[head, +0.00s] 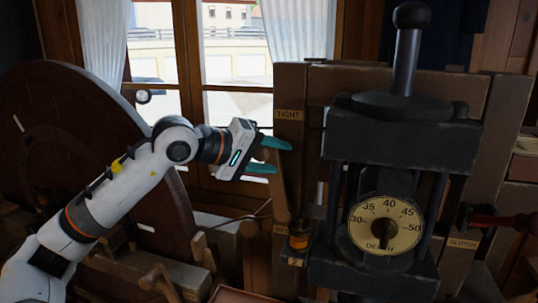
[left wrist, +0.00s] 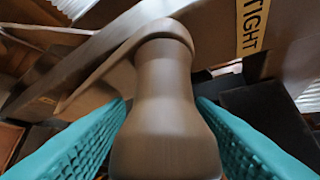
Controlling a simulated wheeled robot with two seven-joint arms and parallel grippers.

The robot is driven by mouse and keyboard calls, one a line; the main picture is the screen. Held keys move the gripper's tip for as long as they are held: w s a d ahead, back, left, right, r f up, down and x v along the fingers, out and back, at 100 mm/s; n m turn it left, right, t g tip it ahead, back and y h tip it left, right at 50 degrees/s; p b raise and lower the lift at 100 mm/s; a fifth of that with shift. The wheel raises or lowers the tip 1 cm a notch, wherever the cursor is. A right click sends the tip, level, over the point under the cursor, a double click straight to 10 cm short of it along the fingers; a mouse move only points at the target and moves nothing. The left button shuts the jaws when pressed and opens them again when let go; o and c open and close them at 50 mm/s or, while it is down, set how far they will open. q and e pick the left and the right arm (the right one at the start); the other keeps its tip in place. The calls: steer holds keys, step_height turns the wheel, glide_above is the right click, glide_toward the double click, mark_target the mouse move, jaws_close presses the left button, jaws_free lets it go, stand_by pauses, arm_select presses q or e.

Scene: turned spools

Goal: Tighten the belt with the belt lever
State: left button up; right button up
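The belt lever (head: 281,195) is a brown wooden arm on the post left of the press. It stands nearly upright, leaning a little left, with its upper end below the "TIGHT" label (head: 289,114). My left gripper (head: 268,156) is at its upper end with its teal fingers spread. In the left wrist view, the lever's rounded wooden handle (left wrist: 165,110) lies between the two fingers, which are open around it. The handle hides part of the gap, so contact is hard to judge. My right gripper is not in view.
A black press with a round depth dial (head: 386,223) and a top knob (head: 411,15) stands right of the lever. A red handle (head: 500,220) is near the "CLUTCH" label. A large dark wheel (head: 70,130) stands behind my left arm. A window is behind.

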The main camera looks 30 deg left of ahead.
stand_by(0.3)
arm_select(q)
steer(key=shift+s+a, duration=0.1)
steer(key=shift+s, duration=0.05)
steer(key=b+v, duration=0.5)
steer(key=v, duration=0.6)
steer(key=shift+s+r+b, duration=0.25)
steer(key=shift+s+b, duration=0.05)
steer(key=shift+b, duration=0.05)
